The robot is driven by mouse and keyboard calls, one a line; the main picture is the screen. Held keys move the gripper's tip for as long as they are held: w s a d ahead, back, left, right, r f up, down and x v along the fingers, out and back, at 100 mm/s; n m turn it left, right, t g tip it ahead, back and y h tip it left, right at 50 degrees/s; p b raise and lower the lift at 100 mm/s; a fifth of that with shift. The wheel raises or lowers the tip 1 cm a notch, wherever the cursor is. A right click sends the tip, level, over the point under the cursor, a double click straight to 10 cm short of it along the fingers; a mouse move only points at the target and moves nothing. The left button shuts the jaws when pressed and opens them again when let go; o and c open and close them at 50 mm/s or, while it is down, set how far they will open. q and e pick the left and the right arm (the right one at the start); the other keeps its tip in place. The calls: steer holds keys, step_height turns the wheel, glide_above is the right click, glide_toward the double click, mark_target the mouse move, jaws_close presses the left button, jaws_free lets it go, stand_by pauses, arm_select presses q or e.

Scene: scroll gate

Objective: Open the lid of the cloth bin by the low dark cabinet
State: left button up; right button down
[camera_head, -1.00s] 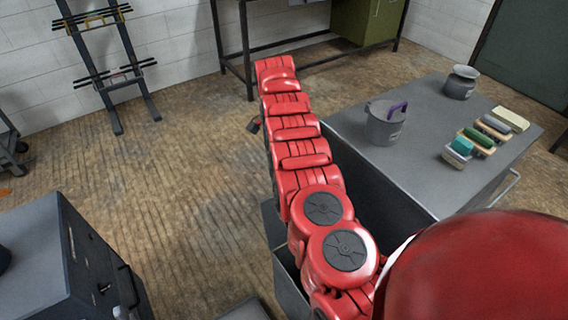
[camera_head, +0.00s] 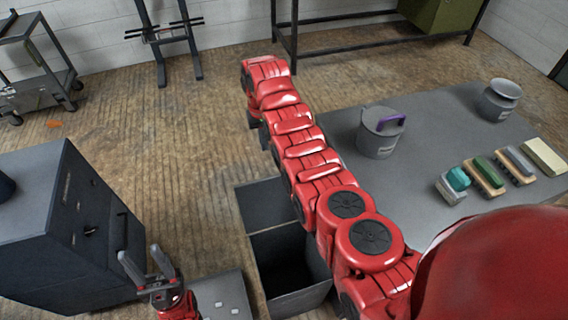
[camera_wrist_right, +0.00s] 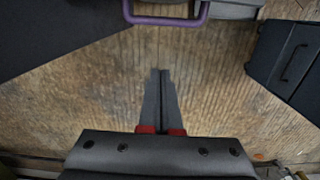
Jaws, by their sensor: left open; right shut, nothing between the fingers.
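A grey bin (camera_head: 300,302) stands on the floor between the low dark cabinet (camera_head: 65,235) and the grey table. Its top is open onto a dark inside, and a flat dark panel (camera_head: 268,203) like a raised lid is at its far side. My left gripper (camera_head: 143,260) is open and empty, in front of the cabinet's right side and left of the bin, apart from it. My right arm reaches across the middle; its gripper is mostly hidden behind the arm in the head view. In the right wrist view my right gripper (camera_wrist_right: 161,72) is shut and empty above the floor.
The grey table (camera_head: 425,125) at right holds a canister with a purple handle (camera_head: 378,135), a grey pot (camera_head: 498,102) and several brushes or blocks. A flat grey surface with white marks (camera_head: 222,300) lies beside my left gripper. Wooden floor is free beyond the cabinet.

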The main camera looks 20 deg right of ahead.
step_height(320, 180, down, 10)
steer(key=b, duration=0.3)
steer(key=s+p, duration=0.1)
steer(key=p, duration=0.3)
steer(key=s+r+p, duration=0.1)
steer(key=p, duration=0.3)
steer(key=s+p, duration=0.2)
steer(key=p, duration=0.2)
steer(key=shift+a+r+p, duration=0.3)
steer(key=shift+a+p, duration=0.05)
steer(key=shift+p, duration=0.05)
